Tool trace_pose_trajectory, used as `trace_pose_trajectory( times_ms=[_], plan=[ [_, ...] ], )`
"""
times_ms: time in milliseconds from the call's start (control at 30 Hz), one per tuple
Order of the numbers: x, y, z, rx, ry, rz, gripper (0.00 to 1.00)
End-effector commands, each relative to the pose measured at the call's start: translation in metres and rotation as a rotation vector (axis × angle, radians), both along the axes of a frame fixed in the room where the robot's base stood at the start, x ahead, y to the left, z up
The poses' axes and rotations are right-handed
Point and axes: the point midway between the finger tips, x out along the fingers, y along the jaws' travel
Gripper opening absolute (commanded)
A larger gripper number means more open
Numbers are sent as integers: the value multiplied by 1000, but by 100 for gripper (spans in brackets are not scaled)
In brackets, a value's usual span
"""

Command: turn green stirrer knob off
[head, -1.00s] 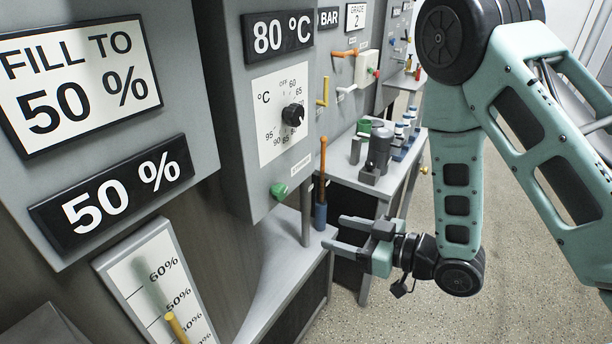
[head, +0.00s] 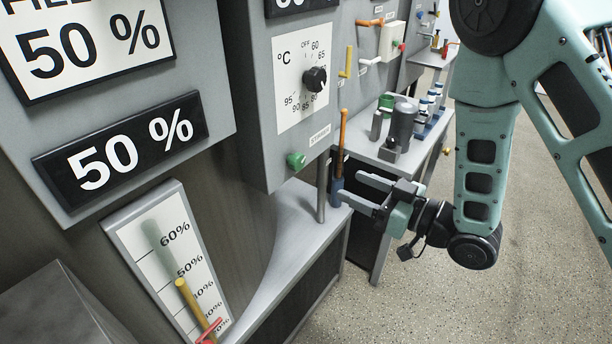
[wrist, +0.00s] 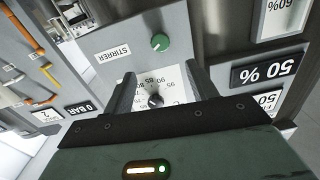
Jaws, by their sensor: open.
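A black temperature knob (head: 315,79) sits above the green one. A wooden-handled tool (head: 342,135) stands upright close by my fingers. A grey bench (head: 285,225) runs below the panel. A level gauge (head: 165,260) with a yellow rod is at lower left. The floor at right is clear.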

Motion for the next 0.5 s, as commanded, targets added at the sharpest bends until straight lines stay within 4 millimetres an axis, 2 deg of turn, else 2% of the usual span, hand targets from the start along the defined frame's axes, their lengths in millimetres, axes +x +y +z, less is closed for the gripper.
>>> trace_pose_trajectory(
  times_ms=[33,500],
  plan=[
    [1,2,-6,1,-4,1,57],
    [5,10,-5,10,-1,-11,57]
  ],
)
